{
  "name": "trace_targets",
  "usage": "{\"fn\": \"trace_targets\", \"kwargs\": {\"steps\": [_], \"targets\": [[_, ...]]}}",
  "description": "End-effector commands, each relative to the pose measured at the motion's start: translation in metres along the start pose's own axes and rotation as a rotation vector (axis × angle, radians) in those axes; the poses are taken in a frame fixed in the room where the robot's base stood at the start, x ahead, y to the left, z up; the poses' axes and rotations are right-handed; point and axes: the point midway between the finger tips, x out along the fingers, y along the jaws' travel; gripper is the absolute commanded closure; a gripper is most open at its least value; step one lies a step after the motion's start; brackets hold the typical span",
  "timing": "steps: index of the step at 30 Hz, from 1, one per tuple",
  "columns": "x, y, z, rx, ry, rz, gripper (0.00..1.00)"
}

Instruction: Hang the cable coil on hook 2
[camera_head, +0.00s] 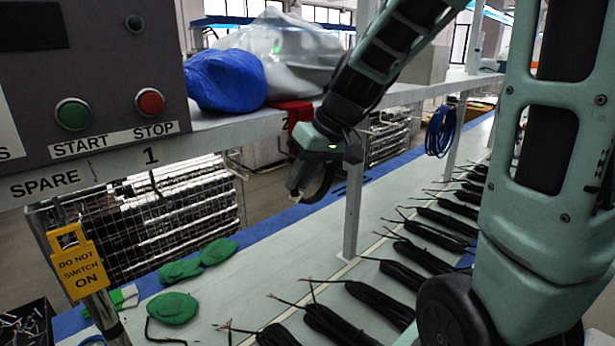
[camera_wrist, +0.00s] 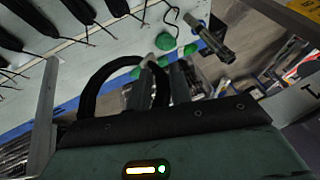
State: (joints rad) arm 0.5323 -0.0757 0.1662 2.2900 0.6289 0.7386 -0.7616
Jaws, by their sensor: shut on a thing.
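My gripper (camera_head: 305,188) is below the shelf edge, left of a white post, shut on a black cable coil. The coil (camera_head: 327,182) shows as a dark loop beside the fingers. In the wrist view the coil (camera_wrist: 99,76) arches to the left of the fingers (camera_wrist: 166,78), and its lower part is hidden behind the gripper body. The label 2 (camera_head: 285,122) on the shelf edge is just above and left of my gripper, partly covered by my arm. I cannot make out hook 2 itself. The coil is in the air beneath the shelf edge.
Hook 1 (camera_head: 155,184) hangs under its label at left, empty. A blue coil (camera_head: 441,130) hangs further right. The white post (camera_head: 353,205) stands close to my gripper. Black cable bundles (camera_head: 340,322) and green pieces (camera_head: 173,307) lie on the bench below.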

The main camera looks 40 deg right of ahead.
Motion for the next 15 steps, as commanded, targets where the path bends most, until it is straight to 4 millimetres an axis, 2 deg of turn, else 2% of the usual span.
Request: {"fn": "trace_targets", "kwargs": {"steps": [15], "targets": [[0.013, 0.000, -0.027, -0.001, 0.000, 0.000, 1.00]]}}
